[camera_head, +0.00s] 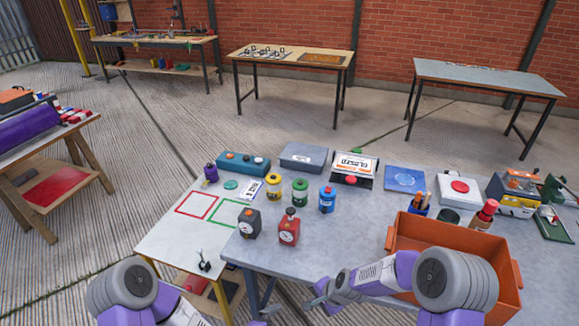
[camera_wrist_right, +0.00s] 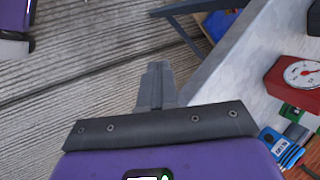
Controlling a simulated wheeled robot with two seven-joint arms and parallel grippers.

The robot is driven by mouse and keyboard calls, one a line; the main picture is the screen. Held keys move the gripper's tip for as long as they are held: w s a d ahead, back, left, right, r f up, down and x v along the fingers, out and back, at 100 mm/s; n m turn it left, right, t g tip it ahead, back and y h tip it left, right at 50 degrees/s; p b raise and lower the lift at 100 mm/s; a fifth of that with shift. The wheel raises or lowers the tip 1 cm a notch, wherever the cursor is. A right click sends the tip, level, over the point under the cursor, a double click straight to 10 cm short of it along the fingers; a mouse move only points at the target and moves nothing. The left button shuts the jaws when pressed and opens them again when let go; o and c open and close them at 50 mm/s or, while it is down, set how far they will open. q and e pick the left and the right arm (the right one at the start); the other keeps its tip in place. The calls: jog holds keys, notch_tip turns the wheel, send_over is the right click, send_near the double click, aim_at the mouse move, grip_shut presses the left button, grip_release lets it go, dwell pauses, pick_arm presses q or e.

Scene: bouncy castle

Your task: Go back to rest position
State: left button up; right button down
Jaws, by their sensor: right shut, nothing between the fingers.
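My right arm comes in from the lower right in the head view and reaches left across the front edge of the grey table (camera_head: 390,205). Its gripper (camera_head: 318,296) is at the table's front edge, left of the orange crate (camera_head: 508,284). In the right wrist view the fingers (camera_wrist_right: 156,86) are together and empty, over the striped floor beside the table edge. My left arm is at the lower left. Its gripper (camera_head: 266,318) is only partly visible at the bottom edge, so its jaws cannot be judged.
Benches line the brick wall; open floor lies between.

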pick_arm(q)
jog(key=s+a+f+m+g+y+b, duration=0.1)
jog(key=s+a+f+m+g, duration=0.1)
jog(key=s+f+m+g, duration=0.2)
jog(key=s+a+f+m+g+b, duration=0.2)
jog(key=s+a+f+m+g, duration=0.1)
jog(key=s+f+m, duration=0.6)
jog(key=shift+s+a+m+g+y+b, duration=0.3)
jog(key=shift+s+a+m+g+y, duration=0.1)
jog(key=shift+s+m+g, duration=0.2)
pick_arm(e)
jog(key=s+d+f+n+g, duration=0.1)
jog(key=s+f+n, duration=0.3)
jog(key=s+f, duration=0.3)
jog(key=s+d+f+n+g, duration=0.1)
jog(key=s+f+n, duration=0.2)
jog(key=s+f, duration=0.5)
jog(key=s, duration=0.6)
jog(key=shift+f+n+g, duration=0.15)
jog(key=shift+n+g, duration=0.15)
jog(key=shift+n, duration=0.1)
